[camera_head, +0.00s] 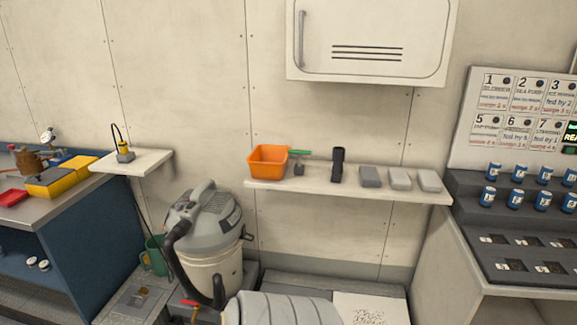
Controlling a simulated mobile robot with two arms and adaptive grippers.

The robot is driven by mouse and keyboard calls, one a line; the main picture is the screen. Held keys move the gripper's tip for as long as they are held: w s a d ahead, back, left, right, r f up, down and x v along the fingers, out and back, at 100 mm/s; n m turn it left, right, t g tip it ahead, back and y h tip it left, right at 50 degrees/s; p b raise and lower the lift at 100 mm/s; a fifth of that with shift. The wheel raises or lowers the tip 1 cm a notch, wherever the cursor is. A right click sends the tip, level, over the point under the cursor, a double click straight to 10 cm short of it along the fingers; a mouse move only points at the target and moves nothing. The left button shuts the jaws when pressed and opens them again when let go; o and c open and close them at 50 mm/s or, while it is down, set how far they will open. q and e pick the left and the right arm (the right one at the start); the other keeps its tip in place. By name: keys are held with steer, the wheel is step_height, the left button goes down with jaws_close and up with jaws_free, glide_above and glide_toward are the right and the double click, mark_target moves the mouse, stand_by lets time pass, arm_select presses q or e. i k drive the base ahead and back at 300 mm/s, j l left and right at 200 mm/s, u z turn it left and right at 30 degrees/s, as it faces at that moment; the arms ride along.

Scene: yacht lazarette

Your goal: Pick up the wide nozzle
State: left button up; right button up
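A black upright piece (338,165) stands on the wall shelf (320,188), between an orange bin and several grey blocks. It looks like a vacuum nozzle, but I cannot tell for sure that it is the wide one. A grey and cream wet vacuum (213,235) stands on the floor below and left of the shelf, with a black hose at its front. Neither of my grippers is in view.
The orange bin (266,160) and grey blocks (399,178) share the shelf. A white cabinet (370,40) hangs above. A ribbed grey object (282,309) is at the bottom. A blue-sided workbench (70,245) is left; a panel with blue-and-white cans (517,200) is right.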

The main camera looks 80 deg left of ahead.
mark_target(338, 153)
steer(key=u, duration=2.35)
